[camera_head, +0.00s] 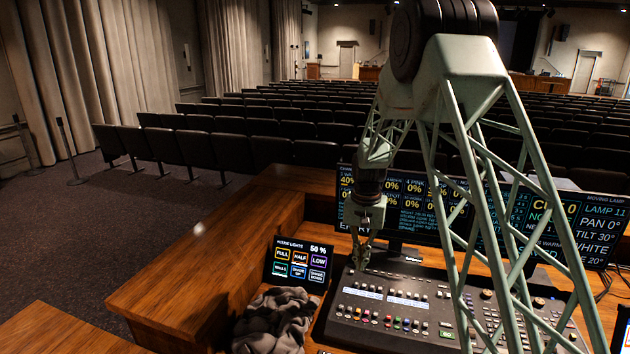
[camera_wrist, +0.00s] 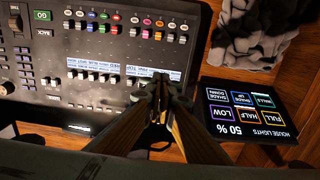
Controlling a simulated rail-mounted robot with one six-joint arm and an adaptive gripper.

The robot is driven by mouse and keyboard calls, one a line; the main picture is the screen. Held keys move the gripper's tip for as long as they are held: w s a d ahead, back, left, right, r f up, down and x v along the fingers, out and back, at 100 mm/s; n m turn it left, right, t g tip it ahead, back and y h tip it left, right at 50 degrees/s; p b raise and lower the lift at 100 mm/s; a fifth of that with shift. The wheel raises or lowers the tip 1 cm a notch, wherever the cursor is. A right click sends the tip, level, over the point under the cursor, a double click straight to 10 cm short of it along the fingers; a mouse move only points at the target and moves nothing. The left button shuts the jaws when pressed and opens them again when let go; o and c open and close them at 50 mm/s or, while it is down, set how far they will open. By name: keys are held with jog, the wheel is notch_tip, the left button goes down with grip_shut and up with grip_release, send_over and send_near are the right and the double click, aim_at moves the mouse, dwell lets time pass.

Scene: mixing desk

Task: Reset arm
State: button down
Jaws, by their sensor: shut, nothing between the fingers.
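My gripper (camera_head: 361,258) hangs pointing down over the rear left part of the mixing desk (camera_head: 345,332) in the head view. In the wrist view my gripper (camera_wrist: 158,92) has its two fingers together, shut and empty, above the desk near a row of faders. I cannot tell how far above the desk the tips are. My green lattice arm fills the right half of the head view and hides part of the desk and the screens.
A touch panel (camera_head: 298,262) reading "House lights 50 %" stands left of the desk. A crumpled grey cloth (camera_head: 275,322) lies in front of it. Wide screens (camera_head: 410,200) stand behind the desk. A wooden ledge (camera_head: 190,260) borders the left, with rows of seats beyond.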

jog(key=s+a+r+n+t+b, duration=0.15)
jog(key=s+r+b, duration=0.25)
jog(key=s+r, duration=2.05)
jog(key=s+r+n+t+b, duration=0.1)
jog(key=s+n+t+b, duration=0.1)
jog(key=s, duration=3)
jog(key=n+b, duration=0.1)
jog(key=b, duration=0.1)
jog(key=shift+s+a+r+b, duration=0.2)
jog(key=shift+a+b, duration=0.1)
jog(key=shift+f+t, duration=0.15)
jog(key=shift+t, duration=0.1)
